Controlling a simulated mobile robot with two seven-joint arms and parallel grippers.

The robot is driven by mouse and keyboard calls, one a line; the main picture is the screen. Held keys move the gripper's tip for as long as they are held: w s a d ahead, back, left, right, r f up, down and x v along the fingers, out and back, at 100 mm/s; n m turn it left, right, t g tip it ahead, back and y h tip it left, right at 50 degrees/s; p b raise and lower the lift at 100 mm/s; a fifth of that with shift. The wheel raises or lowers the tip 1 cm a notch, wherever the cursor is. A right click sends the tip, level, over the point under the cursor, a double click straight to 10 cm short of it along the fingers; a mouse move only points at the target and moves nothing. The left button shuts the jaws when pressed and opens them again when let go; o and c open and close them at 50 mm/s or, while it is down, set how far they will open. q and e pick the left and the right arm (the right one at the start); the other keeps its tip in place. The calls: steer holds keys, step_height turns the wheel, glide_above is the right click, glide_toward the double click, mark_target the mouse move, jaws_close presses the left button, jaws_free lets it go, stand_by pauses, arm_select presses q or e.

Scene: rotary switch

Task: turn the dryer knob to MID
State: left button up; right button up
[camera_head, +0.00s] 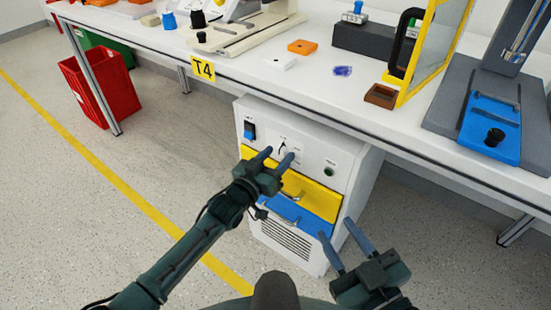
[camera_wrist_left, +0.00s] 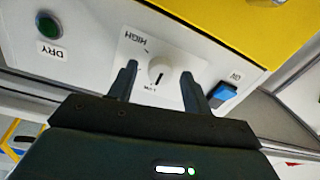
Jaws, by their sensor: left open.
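The dryer (camera_head: 345,155) is a white cabinet under the bench. Its white round knob (camera_wrist_left: 162,70) shows in the left wrist view, upside down there, between a HIGH label and a partly covered LOW label. The dark line on the knob points toward the LOW side; I see no MID label clearly. My left gripper (camera_head: 277,155) is open in front of the panel. In the left wrist view its fingers (camera_wrist_left: 160,82) stand on either side of the knob, apart from it as far as I can tell. My right gripper (camera_head: 338,230) is open and empty, lower right.
A blue ON switch (camera_wrist_left: 222,94) and a green DRY button (camera_wrist_left: 48,25) flank the knob. Below are a yellow drawer (camera_head: 312,197) and a blue drawer (camera_head: 318,224). The bench (camera_head: 330,100) overhangs above. A red bin (camera_head: 95,90) stands left; the floor in front is clear.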

arm_select(q)
steer(key=c, duration=1)
steer(key=m+p, duration=0.1)
steer(key=m, duration=0.2)
steer(key=shift+m, duration=0.4)
steer(key=m, duration=0.3)
steer(key=shift+f+m, duration=0.1)
steer(key=shift+m, duration=1.4)
steer(key=shift+m+h, duration=0.4)
steer(key=shift+m, duration=0.7)
arm_select(e)
steer(key=shift+d+m+g+h, duration=0.25)
steer(key=shift+m+g+h, duration=0.05)
